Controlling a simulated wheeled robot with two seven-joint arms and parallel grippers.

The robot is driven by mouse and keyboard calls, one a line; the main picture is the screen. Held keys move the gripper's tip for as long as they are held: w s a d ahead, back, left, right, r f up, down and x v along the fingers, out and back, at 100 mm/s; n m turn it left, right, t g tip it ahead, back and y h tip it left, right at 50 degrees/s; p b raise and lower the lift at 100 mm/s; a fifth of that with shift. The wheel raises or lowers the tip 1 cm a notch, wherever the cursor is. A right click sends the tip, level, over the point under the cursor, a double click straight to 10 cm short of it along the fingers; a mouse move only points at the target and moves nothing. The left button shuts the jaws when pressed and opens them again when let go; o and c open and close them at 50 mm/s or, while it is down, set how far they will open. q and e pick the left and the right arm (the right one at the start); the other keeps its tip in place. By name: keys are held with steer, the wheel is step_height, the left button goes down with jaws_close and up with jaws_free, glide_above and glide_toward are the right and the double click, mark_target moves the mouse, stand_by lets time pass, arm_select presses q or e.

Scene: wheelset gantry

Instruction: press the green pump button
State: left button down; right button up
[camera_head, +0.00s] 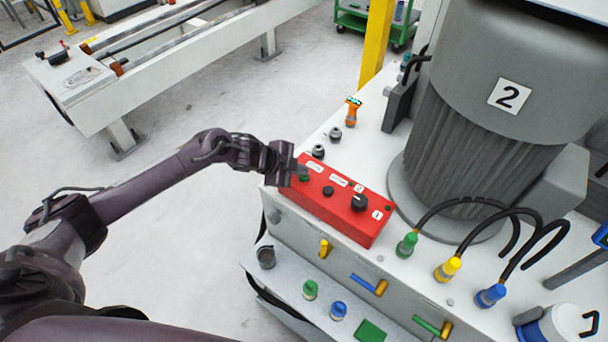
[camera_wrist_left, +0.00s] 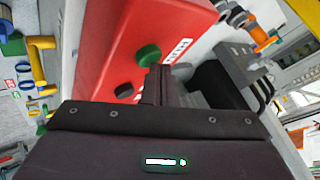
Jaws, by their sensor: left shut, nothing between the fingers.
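The red control box (camera_head: 345,204) sits on the front edge of the light grey pump unit. Its green button (camera_head: 304,178) is at the left end of the top face, partly hidden by my gripper. The green button (camera_wrist_left: 148,55) also shows in the left wrist view, standing out from the red face. My left gripper (camera_head: 298,170) is shut and empty, with its tips at the left end of the box. In the left wrist view its fingertips (camera_wrist_left: 158,78) appear very close to the green button. I cannot tell whether they touch it. My right gripper is out of view.
On the same box are a black button (camera_head: 328,191) and a black rotary knob (camera_head: 359,202). A large grey motor (camera_head: 480,120) marked 2 stands behind. Green, yellow and blue hose fittings (camera_head: 447,269) are to the right. Open floor lies left of the unit.

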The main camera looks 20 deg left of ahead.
mark_target(300, 177)
arm_select(q)
steer(key=shift+f, duration=0.25)
steer(key=shift+r, duration=0.1)
stand_by(0.3)
steer(key=shift+r+p, duration=0.65)
steer(key=shift+r, duration=0.1)
step_height(300, 177, up, 5)
steer(key=p, duration=0.4)
steer(key=shift+r, duration=0.1)
stand_by(0.6)
